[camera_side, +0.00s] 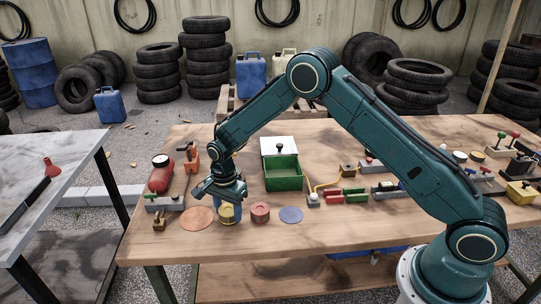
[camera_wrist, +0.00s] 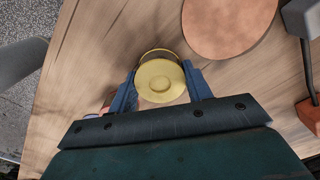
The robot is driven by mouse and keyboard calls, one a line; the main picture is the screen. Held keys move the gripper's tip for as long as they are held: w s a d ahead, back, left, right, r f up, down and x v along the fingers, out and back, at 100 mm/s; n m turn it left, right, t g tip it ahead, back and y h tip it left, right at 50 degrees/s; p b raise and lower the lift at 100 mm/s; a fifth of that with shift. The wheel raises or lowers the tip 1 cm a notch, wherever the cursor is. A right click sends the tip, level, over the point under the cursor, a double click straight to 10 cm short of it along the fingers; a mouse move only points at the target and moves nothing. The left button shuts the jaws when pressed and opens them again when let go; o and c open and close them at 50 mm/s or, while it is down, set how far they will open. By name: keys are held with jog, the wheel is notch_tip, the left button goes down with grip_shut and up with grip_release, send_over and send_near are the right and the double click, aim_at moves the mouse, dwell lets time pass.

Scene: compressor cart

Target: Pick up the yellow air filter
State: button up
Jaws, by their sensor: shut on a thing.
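The yellow air filter (camera_side: 227,212) is a short round piece with a raised centre. My gripper (camera_side: 228,211) points down and is shut on it near the wooden bench top. In the wrist view the filter (camera_wrist: 160,82) sits between the two blue fingers, one on each side. A thin yellow curved edge shows just beyond the filter there; I cannot tell what it belongs to. The fingers hide part of the filter's side in the side view. I cannot tell whether the filter touches the bench.
An orange disc (camera_side: 197,218) lies left of the filter. A red round filter (camera_side: 260,211) and a blue disc (camera_side: 291,214) lie to its right. A green open box (camera_side: 283,178) and a red tank (camera_side: 160,175) stand behind. The bench front is clear.

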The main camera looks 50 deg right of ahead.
aim_at(228, 210)
notch_tip(228, 210, up, 20)
jog(key=shift+f, duration=0.15)
dwell(0.4)
dwell(0.5)
jog(key=d, duration=2.4)
jog(key=shift+s+r, duration=0.3)
jog(key=shift+s, duration=0.05)
jog(key=shift+f, duration=0.1)
notch_tip(228, 210, down, 20)
jog(key=shift+r, duration=0.1)
